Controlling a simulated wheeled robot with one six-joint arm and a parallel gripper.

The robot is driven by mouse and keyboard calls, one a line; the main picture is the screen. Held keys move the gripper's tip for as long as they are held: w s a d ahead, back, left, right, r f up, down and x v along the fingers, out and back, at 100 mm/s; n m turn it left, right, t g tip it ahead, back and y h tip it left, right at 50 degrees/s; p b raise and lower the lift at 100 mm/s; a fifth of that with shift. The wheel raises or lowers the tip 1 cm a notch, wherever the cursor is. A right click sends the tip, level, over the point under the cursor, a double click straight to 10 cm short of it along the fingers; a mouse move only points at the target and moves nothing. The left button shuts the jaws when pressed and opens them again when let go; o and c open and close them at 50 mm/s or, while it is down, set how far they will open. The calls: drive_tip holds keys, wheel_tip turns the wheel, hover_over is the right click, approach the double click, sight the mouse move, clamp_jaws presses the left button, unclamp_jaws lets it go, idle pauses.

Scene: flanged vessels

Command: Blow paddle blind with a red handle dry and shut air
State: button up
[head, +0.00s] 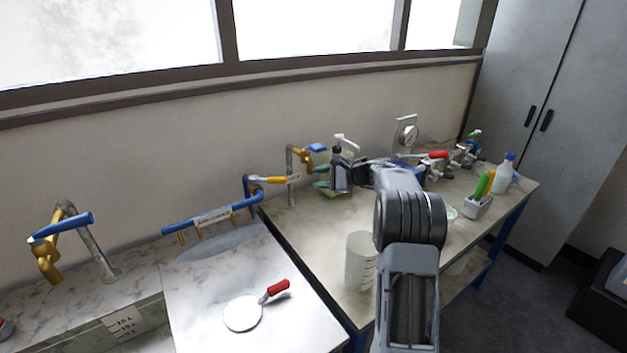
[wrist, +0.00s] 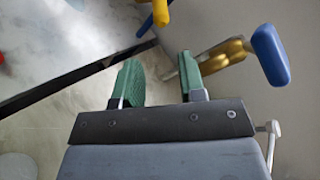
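The paddle blind (head: 243,312), a pale round disc with a red handle (head: 278,287), lies on a light grey sheet at the lower middle of the head view. My gripper (head: 322,178) is away from it, above the bench at the back. In the wrist view my gripper (wrist: 161,82) has its two green fingers apart with nothing between them. A brass valve (wrist: 228,55) with a blue handle (wrist: 270,55) is just beyond the right finger, apart from it. It also shows in the head view as a brass valve (head: 301,157) on a grey pipe. Which valve carries air is unclear.
A yellow lever (head: 267,180) and a blue pipe with several outlets (head: 212,216) stand left of my gripper. Another brass tap (head: 47,258) is at far left.

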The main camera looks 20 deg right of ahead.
drive_tip(key=shift+f, duration=0.1)
drive_tip(key=shift+c, duration=0.7)
drive_tip(key=w+a+f+h+b, duration=0.1)
drive_tip(key=f, duration=0.2)
drive_tip(key=w+a+f+h, duration=0.1)
drive_tip(key=a+f+h, duration=0.1)
drive_tip(key=f, duration=0.1)
drive_tip(key=a+f+h+b, duration=0.1)
drive_tip(key=f+h, duration=0.1)
drive_tip(key=shift+w+a+f+n+b, duration=0.3)
drive_tip(key=shift+w+f, duration=0.1)
clamp_jaws()
drive_tip(key=n+t+h+b, duration=0.7)
drive_tip(key=n+t+h, duration=0.35)
drive_tip(key=h, duration=0.35)
approach(271, 180)
drive_tip(key=w+d+r+p, duration=0.1)
drive_tip(key=w+d+p, duration=0.2)
drive_tip(key=w, duration=0.3)
drive_tip(key=shift+d+n, duration=0.35)
drive_tip(key=shift+d, duration=0.25)
